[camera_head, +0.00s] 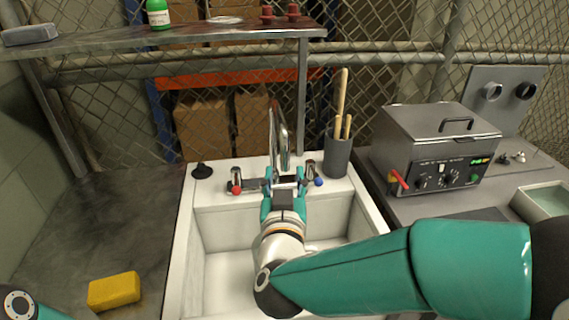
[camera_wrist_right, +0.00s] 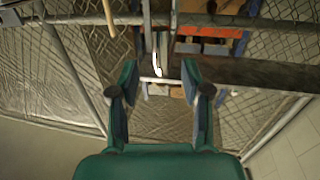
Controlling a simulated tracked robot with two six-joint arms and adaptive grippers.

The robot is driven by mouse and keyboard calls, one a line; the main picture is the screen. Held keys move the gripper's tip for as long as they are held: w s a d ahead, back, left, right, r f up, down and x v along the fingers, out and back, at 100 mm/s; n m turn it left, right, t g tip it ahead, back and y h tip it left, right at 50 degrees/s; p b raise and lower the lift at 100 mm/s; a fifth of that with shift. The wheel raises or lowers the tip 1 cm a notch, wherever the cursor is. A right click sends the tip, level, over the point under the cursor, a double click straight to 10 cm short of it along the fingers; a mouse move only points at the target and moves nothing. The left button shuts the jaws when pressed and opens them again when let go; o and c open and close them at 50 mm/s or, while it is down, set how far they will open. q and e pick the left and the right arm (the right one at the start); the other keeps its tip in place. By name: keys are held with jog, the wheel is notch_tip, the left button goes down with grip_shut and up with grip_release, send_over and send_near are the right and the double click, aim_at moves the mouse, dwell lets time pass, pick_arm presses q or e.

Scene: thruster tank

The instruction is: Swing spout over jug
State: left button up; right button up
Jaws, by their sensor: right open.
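The chrome spout (camera_head: 279,140) rises from the back rim of the white sink, between two tap handles. My right gripper (camera_head: 284,186) is over the sink in front of it, with its fingers pointing toward the spout. In the right wrist view my right gripper (camera_wrist_right: 160,78) is open, and the bright spout (camera_wrist_right: 157,52) shows in line with the gap between its fingertips. I cannot tell whether a finger touches it. I cannot make out a jug; my right arm hides part of the basin. My left gripper is not in view.
The red-tipped handle (camera_head: 236,187) and blue-tipped handle (camera_head: 318,181) flank the spout. A dark pot of wooden utensils (camera_head: 338,156) stands close at its right. A metal bath (camera_head: 436,150) sits farther right. A yellow sponge (camera_head: 114,291) lies on the otherwise clear left counter.

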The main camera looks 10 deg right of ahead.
jog(key=v, duration=0.5)
jog(key=shift+s, duration=0.15)
